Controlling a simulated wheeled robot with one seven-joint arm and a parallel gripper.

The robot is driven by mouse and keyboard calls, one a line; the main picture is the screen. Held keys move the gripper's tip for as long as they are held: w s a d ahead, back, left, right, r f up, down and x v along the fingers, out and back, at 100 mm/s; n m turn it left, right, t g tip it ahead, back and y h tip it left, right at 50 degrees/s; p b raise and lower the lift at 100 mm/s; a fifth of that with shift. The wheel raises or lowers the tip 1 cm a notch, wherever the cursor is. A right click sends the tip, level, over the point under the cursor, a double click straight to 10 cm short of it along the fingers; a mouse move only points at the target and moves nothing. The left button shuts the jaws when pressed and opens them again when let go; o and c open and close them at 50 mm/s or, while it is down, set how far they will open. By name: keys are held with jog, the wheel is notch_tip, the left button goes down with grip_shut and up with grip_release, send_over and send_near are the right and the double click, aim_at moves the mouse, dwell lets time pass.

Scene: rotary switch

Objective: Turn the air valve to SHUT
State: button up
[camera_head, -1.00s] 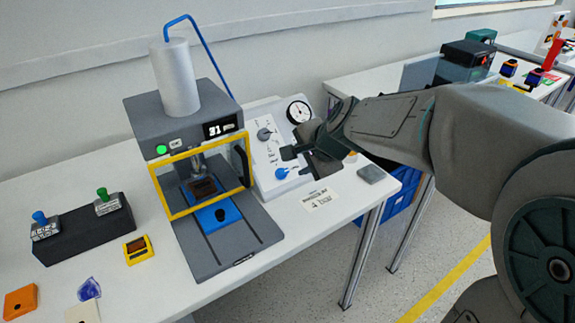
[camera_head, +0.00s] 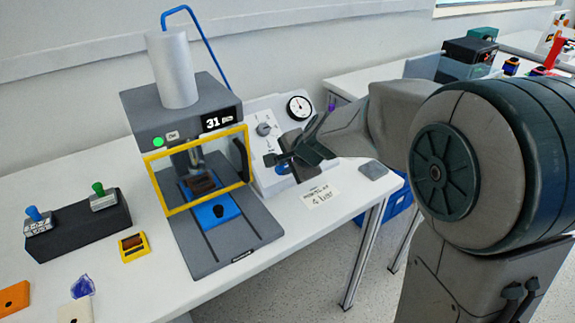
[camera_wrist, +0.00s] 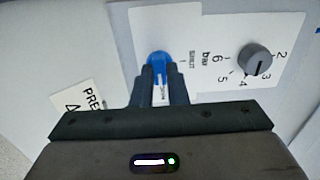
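The air valve (camera_wrist: 158,57) is a blue knob on the pale sloped panel (camera_wrist: 200,15), with the word SHUT printed beside it in the wrist view.
A grey knob (camera_wrist: 257,60) with a numbered bar scale is close by on the panel. A round gauge (camera_head: 299,107) is above. The press (camera_head: 182,120) with its yellow-framed guard stands left. A printed card (camera_head: 320,194) and a grey block (camera_head: 373,170) lie on the table.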

grip_shut()
jog(key=n+b, duration=0.4)
jog(key=shift+f+n, duration=0.2)
jog(key=shift+n, duration=0.1)
jog(key=n+b, duration=0.3)
jog(key=b, duration=0.1)
jog(key=shift+n, duration=0.3)
jog(key=n+b, duration=0.3)
jog(key=shift+n, duration=0.3)
jog(key=n+b, duration=0.2)
jog(key=n, duration=0.1)
jog(key=shift+r, duration=0.1)
jog(key=shift+r+n+b, duration=0.15)
jog(key=shift+n+b, duration=0.85)
jog(key=shift+n, duration=0.6)
